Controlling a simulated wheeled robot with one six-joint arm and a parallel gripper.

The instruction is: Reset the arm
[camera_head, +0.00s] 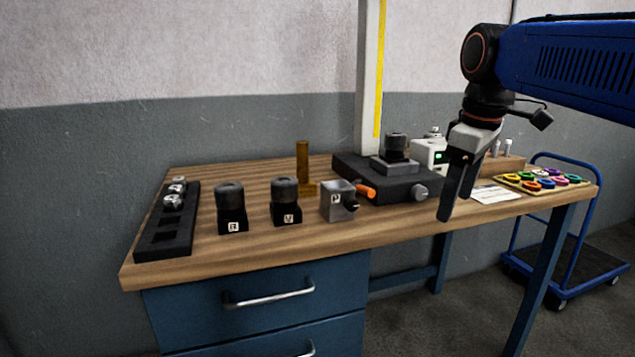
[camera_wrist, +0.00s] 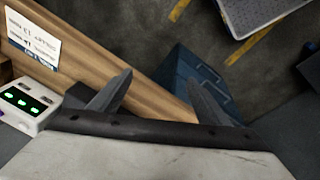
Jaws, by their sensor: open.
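My gripper (camera_head: 457,192) hangs from my blue arm at the right of the head view, fingers pointing down, in front of the bench's front edge. In the wrist view my gripper (camera_wrist: 160,95) shows two dark fingers spread apart with nothing between them. Below them are the wooden bench edge, a blue cabinet part and the dark floor. The gripper is open and empty. It looks apart from the bench, though its exact height above the top is hard to tell.
The wooden bench (camera_head: 270,235) carries a black tray (camera_head: 165,240), two black holders, a grey block (camera_head: 338,201), a dark machine base (camera_head: 385,180) and a board of coloured rings (camera_head: 540,181). A white box with green lights (camera_wrist: 27,103) is near my gripper. A blue trolley (camera_head: 570,260) stands right.

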